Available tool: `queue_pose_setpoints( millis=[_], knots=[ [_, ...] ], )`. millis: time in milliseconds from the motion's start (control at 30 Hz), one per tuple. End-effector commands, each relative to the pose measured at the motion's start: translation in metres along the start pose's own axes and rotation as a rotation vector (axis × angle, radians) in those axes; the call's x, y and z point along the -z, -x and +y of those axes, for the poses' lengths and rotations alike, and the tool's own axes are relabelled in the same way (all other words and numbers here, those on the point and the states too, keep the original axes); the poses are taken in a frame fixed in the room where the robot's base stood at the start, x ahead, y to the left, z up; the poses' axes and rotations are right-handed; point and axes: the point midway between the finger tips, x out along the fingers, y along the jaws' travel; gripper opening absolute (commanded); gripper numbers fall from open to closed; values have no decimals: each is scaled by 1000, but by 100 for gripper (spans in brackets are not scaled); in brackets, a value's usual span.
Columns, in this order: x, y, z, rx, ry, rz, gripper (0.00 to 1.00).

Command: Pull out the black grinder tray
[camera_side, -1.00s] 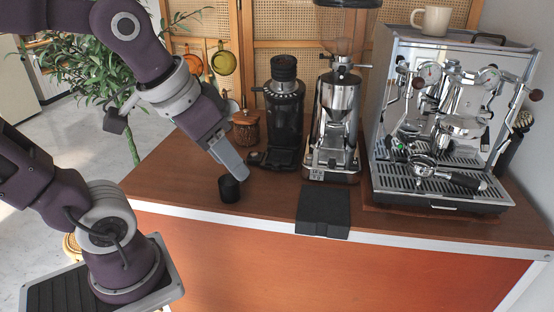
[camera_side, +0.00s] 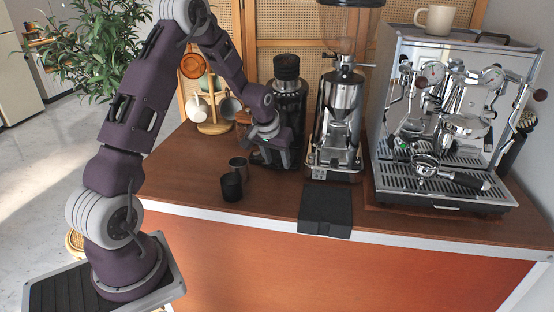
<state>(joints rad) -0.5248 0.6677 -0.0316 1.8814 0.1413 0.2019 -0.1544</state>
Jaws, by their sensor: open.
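The black grinder (camera_side: 287,72) stands on the wooden counter, left of the chrome grinder. Its dark base and tray area (camera_side: 262,158) shows low at the front, largely covered by my gripper, so I cannot separate the tray's edges. My gripper (camera_side: 284,160) is open and points down in front of the black grinder, close to its base. Whether the fingers touch the tray cannot be told from this view.
A black cup (camera_side: 231,188) and a metal cup (camera_side: 238,166) stand left of my gripper. The chrome grinder (camera_side: 334,120) is close on the right, with the espresso machine (camera_side: 445,120) beyond. A black mat (camera_side: 326,208) lies at the counter's front edge. A mug stand (camera_side: 213,127) is behind left.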

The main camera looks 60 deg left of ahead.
Motion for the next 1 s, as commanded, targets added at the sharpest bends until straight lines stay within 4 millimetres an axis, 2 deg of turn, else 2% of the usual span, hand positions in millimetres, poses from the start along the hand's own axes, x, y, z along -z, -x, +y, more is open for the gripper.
queue_pose_setpoints(
  millis=[233, 467, 1000],
  knots=[
    [0, -2, 0, 0, 0, 1, 44],
    [0, -1, 0, 0, 0, 0, 0],
    [0, -1, 1, -1, -1, 1, 0]
  ],
)
